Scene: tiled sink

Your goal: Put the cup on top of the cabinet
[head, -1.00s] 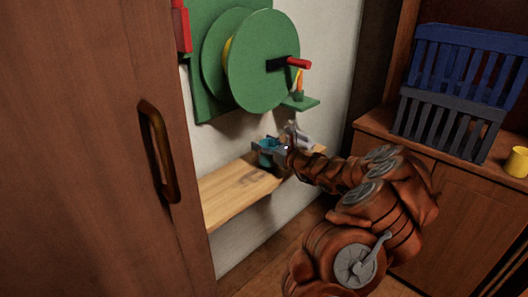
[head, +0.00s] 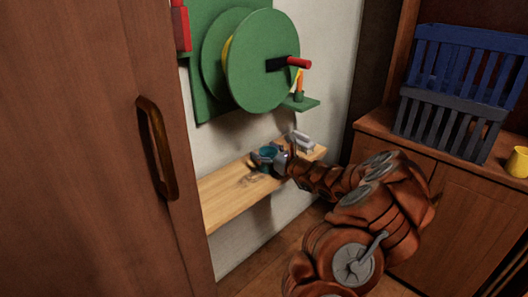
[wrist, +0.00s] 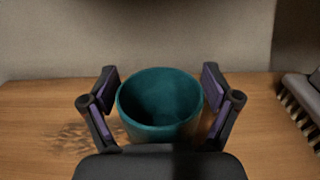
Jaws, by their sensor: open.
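A teal cup (wrist: 160,107) stands upright on the wooden wall shelf (head: 232,192). In the head view the cup (head: 268,152) is partly hidden by my gripper (head: 264,159). In the wrist view my gripper (wrist: 160,101) is open, with one finger on each side of the cup. Gaps show between the finger pads and the cup wall. A wooden cabinet (head: 427,194) stands at the right, and a tall wooden cabinet with a handle (head: 95,160) fills the left. I cannot tell which one the task means.
A brush (head: 303,143) lies on the shelf right of the cup. A green reel (head: 262,62) hangs on the wall above. Blue and dark crates (head: 455,90) and a yellow cup (head: 518,161) occupy the right cabinet's top, with some bare top in front.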

